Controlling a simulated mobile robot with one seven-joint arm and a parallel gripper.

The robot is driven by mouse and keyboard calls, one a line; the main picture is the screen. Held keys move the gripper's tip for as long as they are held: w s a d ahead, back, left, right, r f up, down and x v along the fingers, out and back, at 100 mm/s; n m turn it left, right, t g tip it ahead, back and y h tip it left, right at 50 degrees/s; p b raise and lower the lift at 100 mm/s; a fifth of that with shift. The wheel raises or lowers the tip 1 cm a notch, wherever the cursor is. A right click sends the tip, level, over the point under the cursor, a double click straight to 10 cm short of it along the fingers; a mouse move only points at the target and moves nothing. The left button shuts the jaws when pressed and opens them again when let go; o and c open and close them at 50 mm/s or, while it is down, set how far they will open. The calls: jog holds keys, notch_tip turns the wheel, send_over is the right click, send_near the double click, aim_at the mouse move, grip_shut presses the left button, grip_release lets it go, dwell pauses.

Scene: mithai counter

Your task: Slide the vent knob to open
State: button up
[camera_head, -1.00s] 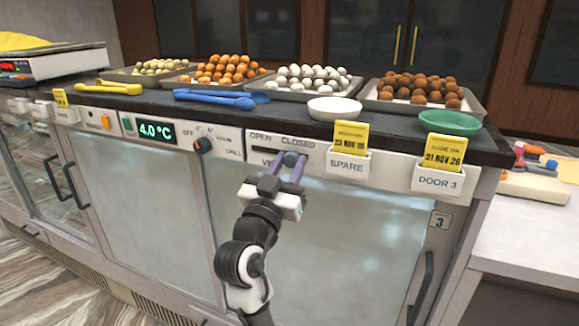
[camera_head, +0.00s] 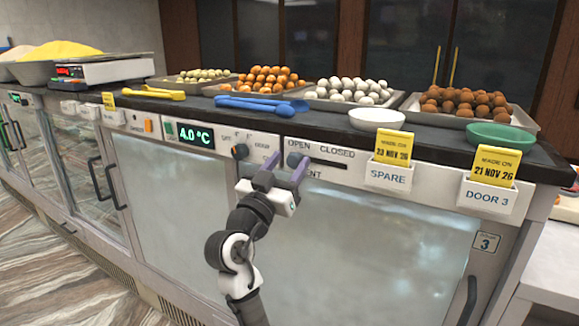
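The vent knob (camera_head: 294,159) is a small dark round knob on the white panel of the counter front. It sits at the left end of a dark horizontal slot (camera_head: 328,163), below the word OPEN; the word CLOSED is at the slot's right. My gripper (camera_head: 286,164) is at the panel with its two purple-grey fingers apart. The knob shows between the fingertips, closer to the right finger. Whether a finger touches it I cannot tell. The right finger and gripper body cover part of the VENT label.
A rotary dial (camera_head: 239,151) and a green temperature display (camera_head: 194,135) are left of the vent. The SPARE tag holder (camera_head: 388,177) and DOOR 3 holder (camera_head: 487,198) stick out at right. The countertop above holds sweet trays, a white bowl (camera_head: 377,119) and blue tongs (camera_head: 262,105).

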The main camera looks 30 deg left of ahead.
jog(key=shift+d, duration=0.1)
jog(key=shift+s+f, duration=0.15)
jog(key=b+v, duration=0.4)
jog(key=v, duration=0.9)
jog(key=shift+s, duration=0.25)
